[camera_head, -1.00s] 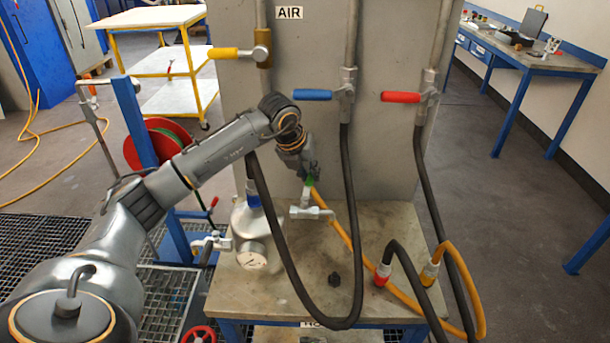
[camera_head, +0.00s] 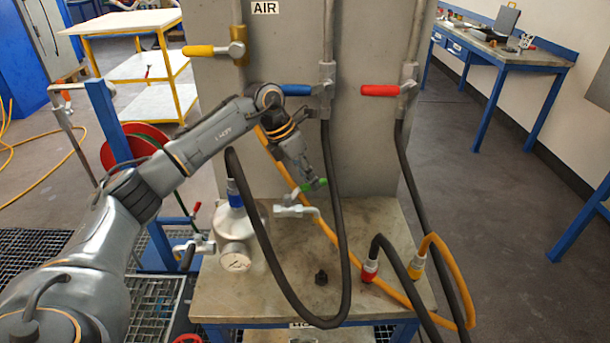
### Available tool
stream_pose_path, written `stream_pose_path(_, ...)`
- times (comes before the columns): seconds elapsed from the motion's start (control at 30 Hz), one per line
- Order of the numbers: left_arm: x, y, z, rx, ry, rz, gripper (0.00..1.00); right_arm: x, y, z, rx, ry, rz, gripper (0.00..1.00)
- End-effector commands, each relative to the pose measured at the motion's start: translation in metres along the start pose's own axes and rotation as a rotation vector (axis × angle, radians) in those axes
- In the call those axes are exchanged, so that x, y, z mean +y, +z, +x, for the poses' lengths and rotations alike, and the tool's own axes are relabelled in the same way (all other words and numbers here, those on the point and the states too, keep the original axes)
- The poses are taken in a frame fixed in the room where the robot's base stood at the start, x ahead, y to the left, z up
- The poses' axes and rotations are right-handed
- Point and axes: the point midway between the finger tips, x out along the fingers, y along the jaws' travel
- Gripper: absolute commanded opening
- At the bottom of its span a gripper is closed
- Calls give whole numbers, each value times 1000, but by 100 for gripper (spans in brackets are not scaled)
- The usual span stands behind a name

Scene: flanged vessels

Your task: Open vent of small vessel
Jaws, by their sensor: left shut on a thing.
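The small vessel (camera_head: 238,222) is a pale metal body with a round gauge on its front. It stands at the left of the grey bench top. A metal pipe with a valve fitting (camera_head: 293,211) comes out on its right side. My right gripper is not in view.
A black hose (camera_head: 345,240) loops in front of the bench from the vessel's blue coupling (camera_head: 235,194). A yellow hose (camera_head: 340,246) runs behind the gripper. Yellow (camera_head: 199,50), blue (camera_head: 296,90) and red (camera_head: 380,90) valve levers sit on the wall panel. A dark knob (camera_head: 321,277) lies on bare bench.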

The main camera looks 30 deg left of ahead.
Motion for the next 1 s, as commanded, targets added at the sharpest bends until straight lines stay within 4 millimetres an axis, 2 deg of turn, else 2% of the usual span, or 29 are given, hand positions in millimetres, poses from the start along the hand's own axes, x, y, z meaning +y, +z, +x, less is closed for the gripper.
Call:
stream_pose_path(0.2, -11, 0, 1, 33, -68, 168, 0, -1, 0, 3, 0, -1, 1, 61)
stream_pose_path(0.5, -20, -3, 2, 67, -132, 326, 0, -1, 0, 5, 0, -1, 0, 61)
stream_pose_path(1.0, -25, -5, 3, 84, -161, 396, 0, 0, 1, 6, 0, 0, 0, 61)
